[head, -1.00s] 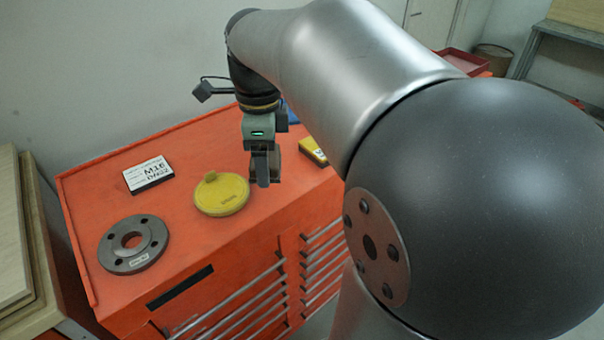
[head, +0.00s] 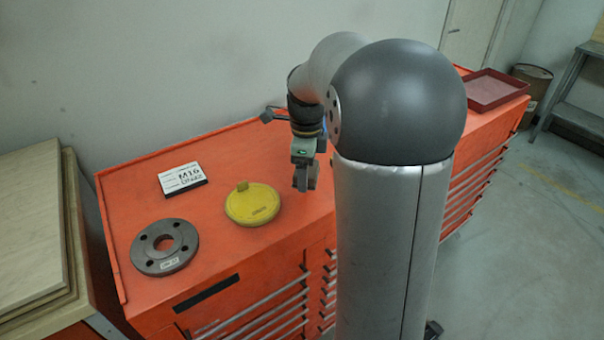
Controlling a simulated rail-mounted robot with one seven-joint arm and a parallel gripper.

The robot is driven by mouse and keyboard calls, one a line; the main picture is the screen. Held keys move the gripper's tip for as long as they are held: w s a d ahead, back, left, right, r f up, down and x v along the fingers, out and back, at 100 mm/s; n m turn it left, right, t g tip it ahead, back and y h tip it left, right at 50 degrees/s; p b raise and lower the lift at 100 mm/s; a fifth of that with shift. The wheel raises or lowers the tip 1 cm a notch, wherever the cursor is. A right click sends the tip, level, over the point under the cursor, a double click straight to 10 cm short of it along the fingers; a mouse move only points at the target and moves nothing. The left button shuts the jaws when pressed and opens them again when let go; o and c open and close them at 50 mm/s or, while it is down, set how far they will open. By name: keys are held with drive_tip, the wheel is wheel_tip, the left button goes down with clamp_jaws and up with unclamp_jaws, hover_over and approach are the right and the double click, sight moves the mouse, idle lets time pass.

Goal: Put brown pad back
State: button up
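I cannot make out a brown pad in the head view. My gripper (head: 306,180) points down over the orange cabinet top (head: 225,160), just right of a round yellow cover (head: 252,204). The fingers are small, dark and close together. I cannot tell whether they are open, shut or holding something. My arm and column hide part of the cabinet top to the right of the gripper.
A grey flange (head: 165,247) with bolt holes and a white label block (head: 182,179) lie left of the yellow cover. A red tray (head: 492,89) sits at the far right. The cabinet top behind the cover is clear.

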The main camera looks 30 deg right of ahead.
drive_tip(key=shift+w+d+f, duration=0.1)
drive_tip(key=shift+w+f, duration=0.25)
drive_tip(key=shift+f, duration=1.55)
drive_tip(key=shift+f, duration=0.1)
drive_tip(key=shift+f, duration=0.2)
drive_tip(key=o, duration=1)
drive_tip(key=shift+r, duration=0.1)
